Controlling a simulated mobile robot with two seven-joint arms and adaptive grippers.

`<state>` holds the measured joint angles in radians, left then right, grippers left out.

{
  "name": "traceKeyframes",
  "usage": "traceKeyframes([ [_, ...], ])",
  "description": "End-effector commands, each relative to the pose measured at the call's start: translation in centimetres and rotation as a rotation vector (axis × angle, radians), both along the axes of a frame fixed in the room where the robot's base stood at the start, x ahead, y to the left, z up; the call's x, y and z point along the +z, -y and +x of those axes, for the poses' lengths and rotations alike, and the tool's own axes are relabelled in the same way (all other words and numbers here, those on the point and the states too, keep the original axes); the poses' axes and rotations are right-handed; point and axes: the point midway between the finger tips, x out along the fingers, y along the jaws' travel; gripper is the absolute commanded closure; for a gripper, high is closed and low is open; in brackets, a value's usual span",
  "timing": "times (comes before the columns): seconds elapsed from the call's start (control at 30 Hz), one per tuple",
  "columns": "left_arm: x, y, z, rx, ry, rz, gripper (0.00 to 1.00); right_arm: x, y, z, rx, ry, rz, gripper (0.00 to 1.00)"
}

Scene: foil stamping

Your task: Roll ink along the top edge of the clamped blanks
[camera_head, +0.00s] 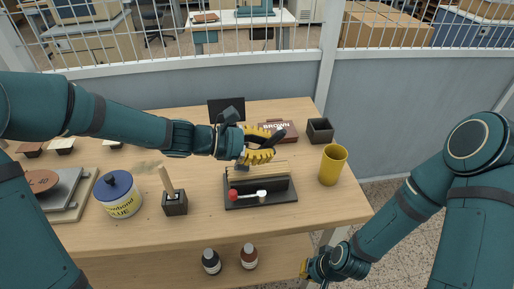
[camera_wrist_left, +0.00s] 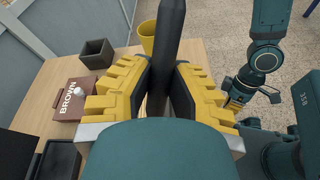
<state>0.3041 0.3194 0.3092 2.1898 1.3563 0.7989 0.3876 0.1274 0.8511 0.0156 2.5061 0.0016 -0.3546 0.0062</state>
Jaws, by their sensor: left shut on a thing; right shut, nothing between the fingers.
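The clamp (camera_head: 262,203) is a black stand on the table with a white lever ending in a red knob. The blanks (camera_head: 258,169) show as a thin tan edge along its top. My left gripper (camera_head: 260,147) is just above and behind the clamp, shut on a dark-handled tool (camera_wrist_left: 169,38), which looks like the roller. My right gripper (camera_head: 308,270) is shut and empty, low beside the table's front right.
A brown box marked BROWN (camera_head: 284,130), a dark open box (camera_head: 320,131) and a yellow cup (camera_head: 333,165) stand to the right. A glue tub (camera_head: 120,195) and a brush in a dark holder (camera_head: 175,204) stand left. Two bottles (camera_head: 249,256) sit on the lower shelf.

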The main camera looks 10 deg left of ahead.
Motion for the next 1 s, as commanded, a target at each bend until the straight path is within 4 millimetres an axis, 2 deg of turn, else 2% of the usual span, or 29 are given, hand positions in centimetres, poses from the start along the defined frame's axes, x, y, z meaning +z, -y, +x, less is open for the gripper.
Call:
traceKeyframes([
  [0.23,0.0,0.8,0.3,0.001,0.001,0.000,1.00,-0.3,0.0,0.0,0.000,0.000,0.000,1.00],
  [0.5,-0.2,2.8,0.8,0.000,0.001,0.000,1.00,-1.2,0.0,0.0,0.000,0.000,0.000,1.00],
  [0.77,-0.1,3.6,1.1,0.001,0.001,0.000,1.00,-1.4,0.0,0.0,0.000,0.000,0.000,1.00],
  [1.0,-0.3,5.3,1.5,0.001,0.001,0.000,1.00,-2.1,0.0,0.0,0.000,0.000,0.000,1.00],
])
